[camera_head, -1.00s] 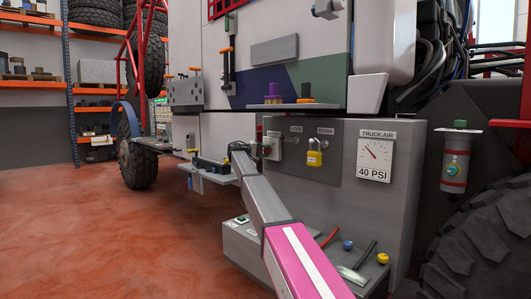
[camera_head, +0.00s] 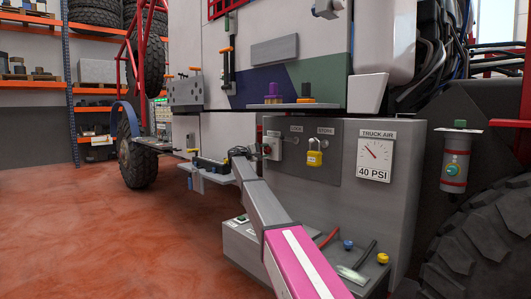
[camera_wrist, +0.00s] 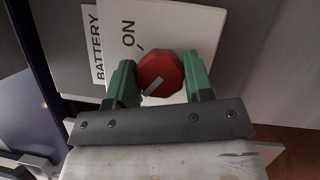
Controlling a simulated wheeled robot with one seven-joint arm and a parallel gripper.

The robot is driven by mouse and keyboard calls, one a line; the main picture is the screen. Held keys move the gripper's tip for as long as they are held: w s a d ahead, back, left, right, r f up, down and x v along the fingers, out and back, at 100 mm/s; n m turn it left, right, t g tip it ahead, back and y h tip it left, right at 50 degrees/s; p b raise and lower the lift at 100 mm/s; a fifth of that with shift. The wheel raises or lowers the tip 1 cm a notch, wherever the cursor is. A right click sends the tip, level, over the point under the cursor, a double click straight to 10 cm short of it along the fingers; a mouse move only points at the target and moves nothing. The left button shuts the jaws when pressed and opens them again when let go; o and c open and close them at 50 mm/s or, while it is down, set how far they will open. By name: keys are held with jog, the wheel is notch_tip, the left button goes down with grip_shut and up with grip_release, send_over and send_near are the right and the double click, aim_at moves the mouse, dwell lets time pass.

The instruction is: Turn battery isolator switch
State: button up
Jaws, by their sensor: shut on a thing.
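In the head view my gripper (camera_head: 262,151) is small at the left end of the dark grey panel (camera_head: 335,165), and the knob cannot be made out clearly there.
A yellow padlock (camera_head: 314,156) hangs on the panel right of my gripper, beside a "TRUCK AIR" gauge (camera_head: 375,155). A shelf with purple and black knobs (camera_head: 275,101) juts out above. A grey box with cables (camera_head: 350,262) sits below. Red floor (camera_head: 90,220) is open at left.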

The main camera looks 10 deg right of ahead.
jog(key=o, duration=0.9)
jog(key=v, duration=1.1)
